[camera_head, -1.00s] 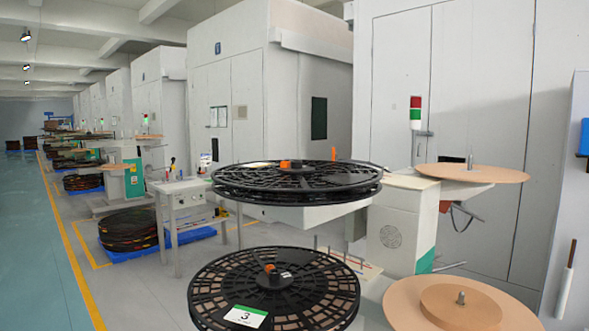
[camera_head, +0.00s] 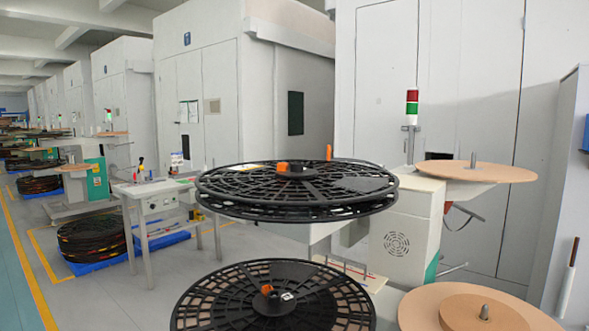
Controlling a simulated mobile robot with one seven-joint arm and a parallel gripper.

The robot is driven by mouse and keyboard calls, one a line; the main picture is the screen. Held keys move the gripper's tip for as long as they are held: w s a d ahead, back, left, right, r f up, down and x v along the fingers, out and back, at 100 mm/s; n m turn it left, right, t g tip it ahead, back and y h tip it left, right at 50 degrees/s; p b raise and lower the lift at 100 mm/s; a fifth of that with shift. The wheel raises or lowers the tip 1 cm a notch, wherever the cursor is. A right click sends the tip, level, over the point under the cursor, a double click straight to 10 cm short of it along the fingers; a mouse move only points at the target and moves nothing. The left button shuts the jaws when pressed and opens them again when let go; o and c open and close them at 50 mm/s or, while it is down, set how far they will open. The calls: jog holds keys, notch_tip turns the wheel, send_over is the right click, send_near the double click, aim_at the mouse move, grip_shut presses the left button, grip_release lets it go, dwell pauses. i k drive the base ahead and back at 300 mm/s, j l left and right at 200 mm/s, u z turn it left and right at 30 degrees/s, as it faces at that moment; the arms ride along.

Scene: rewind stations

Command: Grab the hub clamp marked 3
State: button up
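A black slotted lower reel (camera_head: 215,303) is at the bottom of the view, its front cut off by the frame. An orange-and-black hub clamp (camera_head: 267,289) stands at its centre, with a small white tag (camera_head: 287,296) beside it; no number is readable there. Black upper reels (camera_head: 235,190) are stacked above and behind, with an orange and black hub clamp (camera_head: 282,167) at their centre. No number shows on that clamp either. My gripper is not in view.
A pale machine column (camera_head: 405,225) stands right of the reels, with a tan disc (camera_head: 500,173) above and another (camera_head: 415,310) below, each on a metal spindle. A small white table (camera_head: 155,187) stands behind left. Open floor (camera_head: 110,300) lies at the left.

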aim_at(296, 171)
jog(key=i+j+z, duration=0.1)
jog(key=i+j, duration=0.3)
jog(key=j, duration=0.2)
jog(key=i+j+z, duration=0.25)
jog(key=j, duration=0.35)
jog(key=i+j+z, duration=0.1)
jog(key=i+j, duration=0.3)
jog(key=j, duration=0.3)
jog(key=i+z, duration=0.05)
